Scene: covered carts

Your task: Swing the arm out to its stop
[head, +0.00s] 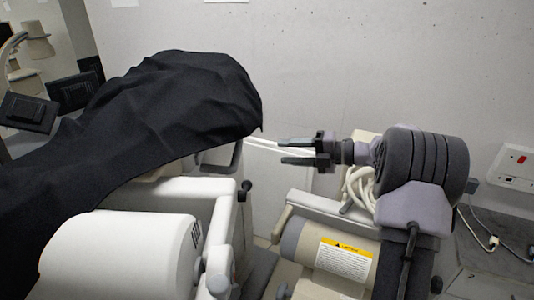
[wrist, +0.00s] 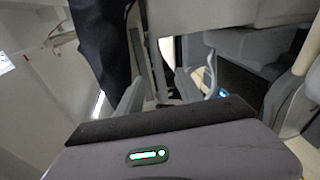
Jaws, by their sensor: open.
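My gripper (head: 282,151) is in the middle of the head view, pointing left with its two dark fingers apart and nothing between them. Left of it, a black cloth (head: 165,100) covers the top of a white cart (head: 125,255). A grey bent bar (head: 237,158) shows below the cloth's right end, with a gap between it and my fingertips. I cannot tell whether this bar is the arm in question; any other arm under the cloth is hidden.
A pale wall (head: 340,60) stands close behind. A dark knob (head: 246,185) sticks out from the cart's right side. A beige lamp-like head (head: 37,40) is at the far left. A wall socket panel (head: 515,165) and cables (head: 490,240) are at right.

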